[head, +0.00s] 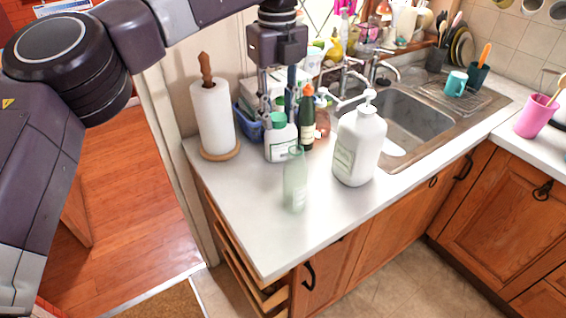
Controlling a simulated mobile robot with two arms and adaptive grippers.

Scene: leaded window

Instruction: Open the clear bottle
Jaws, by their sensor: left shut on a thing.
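The clear bottle (295,186), pale green and see-through, stands upright on the white counter near its front left part. I make out no cap on its top. My left gripper (278,104) points down from above, behind and above the clear bottle and apart from it. Its fingers are shut on a green cap (278,118). This cap shows right at the top of a white bottle (281,145) with a label, and I cannot tell whether it sits on that bottle or hangs in front of it. My right gripper is not in view.
A paper towel roll (212,118) stands at the left. A dark bottle with an orange cap (307,92) and a large white pump bottle (359,146) stand close by on the right. The sink (418,118) lies behind. The counter's front left (255,225) is clear.

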